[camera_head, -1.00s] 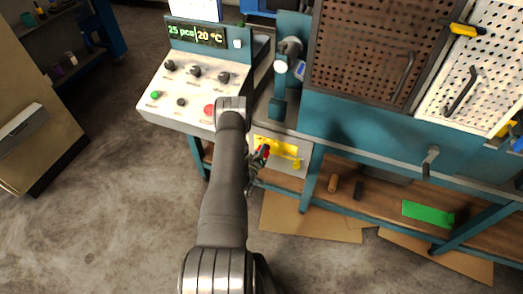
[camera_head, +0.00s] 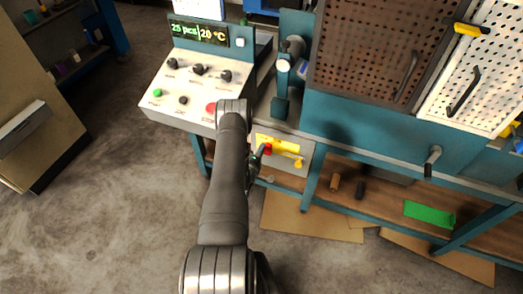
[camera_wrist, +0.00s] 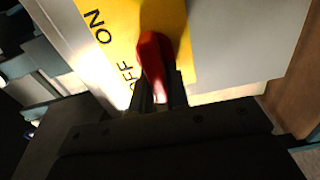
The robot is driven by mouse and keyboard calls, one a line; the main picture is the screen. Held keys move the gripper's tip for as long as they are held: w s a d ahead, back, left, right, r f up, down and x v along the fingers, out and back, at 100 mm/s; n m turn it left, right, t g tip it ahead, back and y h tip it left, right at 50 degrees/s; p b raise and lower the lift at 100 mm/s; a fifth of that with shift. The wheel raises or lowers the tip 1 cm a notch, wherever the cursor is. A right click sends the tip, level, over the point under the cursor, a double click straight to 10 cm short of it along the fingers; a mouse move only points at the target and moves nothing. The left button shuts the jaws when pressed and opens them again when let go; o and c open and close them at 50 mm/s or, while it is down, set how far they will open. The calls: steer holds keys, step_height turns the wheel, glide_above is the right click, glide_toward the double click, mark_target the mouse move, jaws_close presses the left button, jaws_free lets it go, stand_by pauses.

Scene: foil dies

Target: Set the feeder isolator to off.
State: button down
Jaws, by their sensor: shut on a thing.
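The feeder isolator is a yellow plate (camera_head: 278,145) on a pale grey panel, with a red handle (camera_head: 267,149) at its left part. In the wrist view the plate (camera_wrist: 120,38) reads ON and OFF, and the red handle (camera_wrist: 152,55) lies beside the OFF lettering. My gripper (camera_wrist: 160,92) is shut on the handle's near end. Its fingers hide part of that end. In the head view my gripper (camera_head: 258,156) is small and partly hidden by my arm.
A control console (camera_head: 190,95) with knobs and buttons stands at upper left of the isolator. A yellow knob or tab (camera_head: 298,163) sits at the plate's lower right. A teal bench leg (camera_head: 312,180) is close on the right. Cardboard (camera_head: 300,220) lies on the floor below.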

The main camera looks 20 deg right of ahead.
stand_by(0.4)
steer(key=c, duration=1.4)
jaws_free()
steer(key=v, duration=1.7)
steer(key=shift+a, duration=0.2)
steer(key=shift+s+d+r, duration=0.1)
steer(key=x, duration=1.7)
steer(key=shift+d, duration=0.1)
